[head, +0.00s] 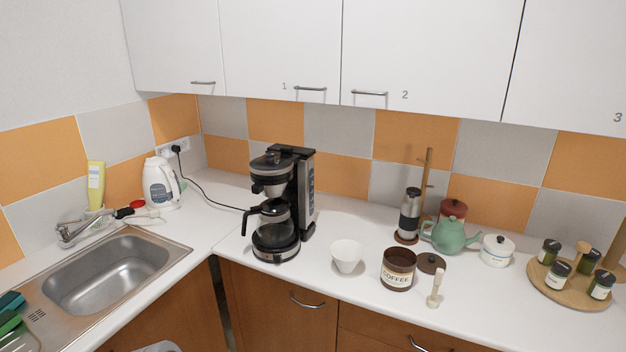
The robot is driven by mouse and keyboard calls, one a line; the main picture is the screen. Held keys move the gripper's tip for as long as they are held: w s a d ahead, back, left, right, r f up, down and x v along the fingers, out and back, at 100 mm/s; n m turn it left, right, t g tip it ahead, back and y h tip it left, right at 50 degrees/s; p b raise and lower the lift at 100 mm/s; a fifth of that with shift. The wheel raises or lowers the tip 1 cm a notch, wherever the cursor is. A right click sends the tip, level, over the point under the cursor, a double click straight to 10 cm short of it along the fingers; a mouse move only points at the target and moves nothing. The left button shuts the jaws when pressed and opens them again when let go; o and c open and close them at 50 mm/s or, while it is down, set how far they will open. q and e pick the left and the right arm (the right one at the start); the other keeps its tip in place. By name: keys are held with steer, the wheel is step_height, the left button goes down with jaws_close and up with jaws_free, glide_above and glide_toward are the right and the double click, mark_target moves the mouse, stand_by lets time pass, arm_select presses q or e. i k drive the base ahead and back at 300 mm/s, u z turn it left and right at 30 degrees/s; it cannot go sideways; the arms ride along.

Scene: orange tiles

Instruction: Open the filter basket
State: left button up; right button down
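The black coffee machine (305,190) stands upright on the white counter, left of the middle in the head view. Its filter basket (270,174) is the dark, round part at the upper front, above the glass carafe (272,222). The basket appears in line with the machine's body; its inside is hidden. The carafe sits on the machine's base with its black handle towards the left. Neither of my grippers shows in the head view.
A white cone (346,255), a brown coffee jar (398,268), its dark lid (431,263) and a pale scoop (435,290) stand right of the machine. A sink (182,250) lies left, a white kettle (160,184) behind it. Counter directly left of the machine is clear apart from a cord.

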mark_target(274, 189)
steer(key=u, duration=0.3)
steer(key=i, duration=1)
steer(key=u, duration=0.7)
